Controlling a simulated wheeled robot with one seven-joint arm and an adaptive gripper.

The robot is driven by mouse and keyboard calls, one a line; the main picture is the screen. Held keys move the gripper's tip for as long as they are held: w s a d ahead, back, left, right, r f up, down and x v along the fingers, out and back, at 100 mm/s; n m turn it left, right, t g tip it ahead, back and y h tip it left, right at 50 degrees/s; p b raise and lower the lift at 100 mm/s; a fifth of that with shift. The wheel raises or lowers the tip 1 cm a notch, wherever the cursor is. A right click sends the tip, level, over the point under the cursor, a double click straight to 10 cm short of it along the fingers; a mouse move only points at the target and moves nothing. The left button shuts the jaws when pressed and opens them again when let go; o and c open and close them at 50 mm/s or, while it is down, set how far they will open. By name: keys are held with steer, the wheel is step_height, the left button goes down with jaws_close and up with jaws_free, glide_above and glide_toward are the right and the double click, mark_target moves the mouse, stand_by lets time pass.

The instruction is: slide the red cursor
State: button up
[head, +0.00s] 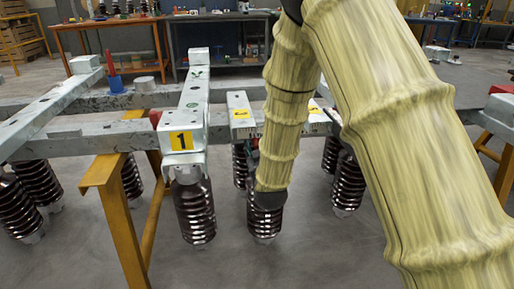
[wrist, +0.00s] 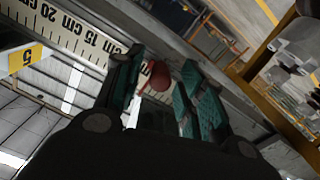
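The red cursor (wrist: 159,76) shows in the wrist view as a small rounded red piece beside a white ruler (wrist: 82,38) with black centimetre marks. My gripper (wrist: 160,62) has its two teal-padded fingers apart, one on each side of the cursor. The cursor appears between the fingers, and I see gaps beside it; I cannot tell its exact depth between them.
A yellow label 5 (wrist: 27,60) is left of the ruler. Grey beams (head: 70,141) on yellow trestles (head: 118,205) carry hanging dark insulators (head: 194,211). A beam labelled 1 (head: 180,140) is left of my arm. A red-handled piece on a blue base (head: 116,87) stands behind.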

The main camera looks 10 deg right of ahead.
steer(key=s, duration=1.2)
steer(key=shift+a, duration=0.15)
steer(key=s+d+f+m+g, duration=0.1)
steer(key=s+d+f+g, duration=0.3)
steer(key=f, duration=0.6)
steer(key=s+a+f+g, duration=0.1)
steer(key=s+f+g, duration=0.1)
steer(key=s+f, duration=0.5)
steer(key=s+d+f+m+g, duration=0.1)
steer(key=s+d+f+g, duration=0.15)
steer(key=f, duration=0.95)
steer(key=s+d+f+m+g, duration=0.15)
steer(key=s+f+g, duration=0.45)
steer(key=s, duration=0.7)
steer(key=s+d+f+g, duration=0.2)
steer(key=s+f+g, duration=0.2)
steer(key=s+f, duration=0.7)
step_height(320, 180, up, 37)
steer(key=s+p, duration=0.2)
steer(key=p, duration=3.2)
steer(key=shift+y+p, duration=0.3)
steer(key=shift+t, duration=0.25)
